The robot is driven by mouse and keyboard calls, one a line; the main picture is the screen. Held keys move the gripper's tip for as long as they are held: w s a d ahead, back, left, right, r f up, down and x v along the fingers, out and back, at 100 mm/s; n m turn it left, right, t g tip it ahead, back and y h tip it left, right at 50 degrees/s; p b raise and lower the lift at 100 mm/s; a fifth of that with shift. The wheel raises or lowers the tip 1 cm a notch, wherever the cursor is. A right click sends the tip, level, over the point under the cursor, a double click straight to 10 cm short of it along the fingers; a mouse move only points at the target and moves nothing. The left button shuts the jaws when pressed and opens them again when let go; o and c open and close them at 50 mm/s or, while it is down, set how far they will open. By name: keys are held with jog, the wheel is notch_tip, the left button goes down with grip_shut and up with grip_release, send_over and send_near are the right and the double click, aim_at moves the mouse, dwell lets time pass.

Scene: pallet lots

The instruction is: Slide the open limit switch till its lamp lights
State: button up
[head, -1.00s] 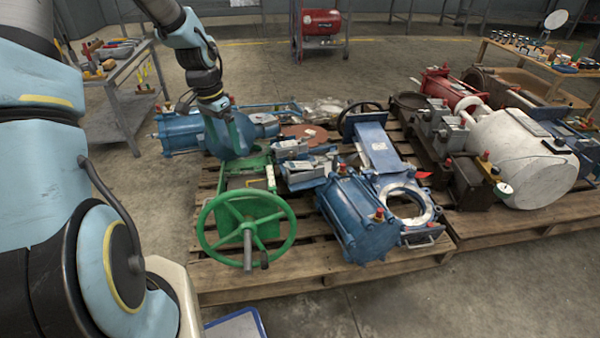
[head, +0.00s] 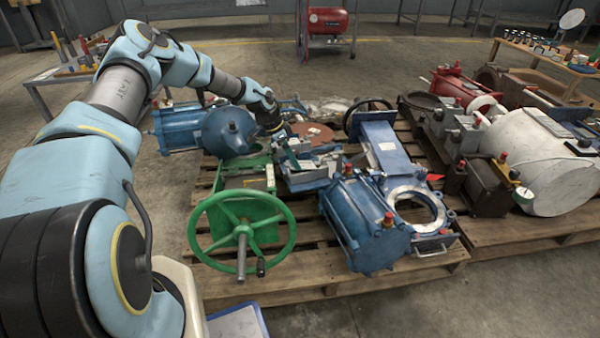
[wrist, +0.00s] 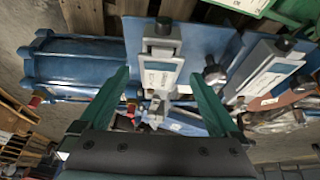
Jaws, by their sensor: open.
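In the wrist view a grey limit switch (wrist: 161,72) with a pale label and a black cap stands on a blue plate, between and beyond my fingertips. A second similar grey switch (wrist: 268,76) lies to its right, tilted. I cannot tell which one is the open one, and no lit lamp shows. My gripper (wrist: 160,78) is open, its two green fingers spread on either side of the first switch; contact cannot be told. In the head view my gripper (head: 287,152) is over the grey switches on the pallet and partly hides them.
A green valve with a handwheel (head: 242,235) stands in front of the gripper. A blue cylinder (head: 368,222) is to the right, and a blue actuator (head: 180,130) to the left. A second pallet with a white tank (head: 530,160) is at right.

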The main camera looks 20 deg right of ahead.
aim_at(308, 172)
jog(key=b+x, duration=0.1)
jog(key=x, duration=0.6)
grip_shut()
dwell(0.7)
